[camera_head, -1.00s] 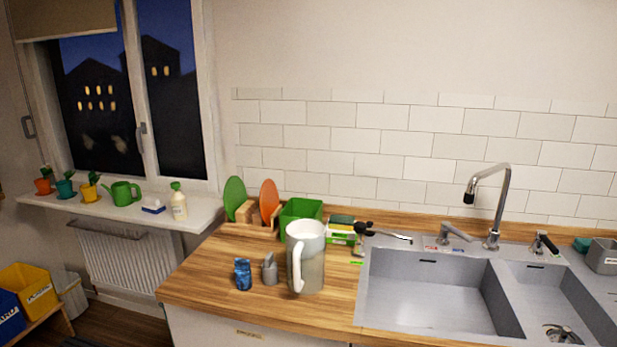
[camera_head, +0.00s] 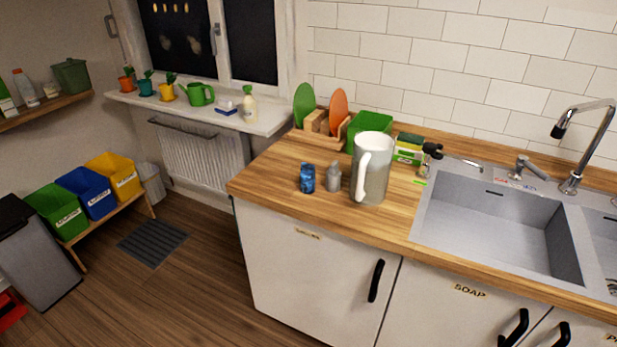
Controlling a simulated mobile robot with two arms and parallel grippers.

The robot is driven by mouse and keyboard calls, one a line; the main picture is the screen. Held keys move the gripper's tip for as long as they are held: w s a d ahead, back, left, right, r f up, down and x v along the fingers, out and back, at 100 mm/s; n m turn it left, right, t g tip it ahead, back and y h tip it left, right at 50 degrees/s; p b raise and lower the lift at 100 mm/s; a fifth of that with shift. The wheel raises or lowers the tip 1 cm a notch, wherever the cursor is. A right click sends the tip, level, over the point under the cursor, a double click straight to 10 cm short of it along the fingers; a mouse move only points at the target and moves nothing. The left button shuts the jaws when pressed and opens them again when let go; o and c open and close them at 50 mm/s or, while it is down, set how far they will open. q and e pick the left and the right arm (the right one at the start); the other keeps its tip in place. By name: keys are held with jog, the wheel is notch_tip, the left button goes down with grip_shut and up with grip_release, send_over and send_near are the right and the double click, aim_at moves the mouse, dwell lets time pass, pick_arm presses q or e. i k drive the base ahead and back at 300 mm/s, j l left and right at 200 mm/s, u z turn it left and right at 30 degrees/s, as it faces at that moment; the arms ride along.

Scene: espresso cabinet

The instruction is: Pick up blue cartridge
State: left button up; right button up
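A small blue cartridge (camera_head: 307,178) stands upright on the wooden counter (camera_head: 275,187), near its left front corner. A small grey container (camera_head: 333,178) stands just to its right. A large pitcher with a white handle (camera_head: 371,170) stands right of that. Neither of my grippers shows in the head view.
A sink (camera_head: 500,230) is set into the counter at the right. A green bin (camera_head: 369,130) and a rack with green and orange discs (camera_head: 338,113) stand behind. Cabinet doors (camera_head: 310,275) front the counter. The floor (camera_head: 185,285) at left is open, with coloured bins (camera_head: 88,194) beyond.

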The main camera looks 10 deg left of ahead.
aim_at(307, 174)
jog(key=z, duration=1.35)
jog(key=u, duration=1.75)
jog(key=i+l+z, duration=0.1)
jog(key=i, duration=0.3)
jog(key=i+l+z, duration=0.1)
jog(key=i, duration=0.25)
jog(key=l, duration=0.1)
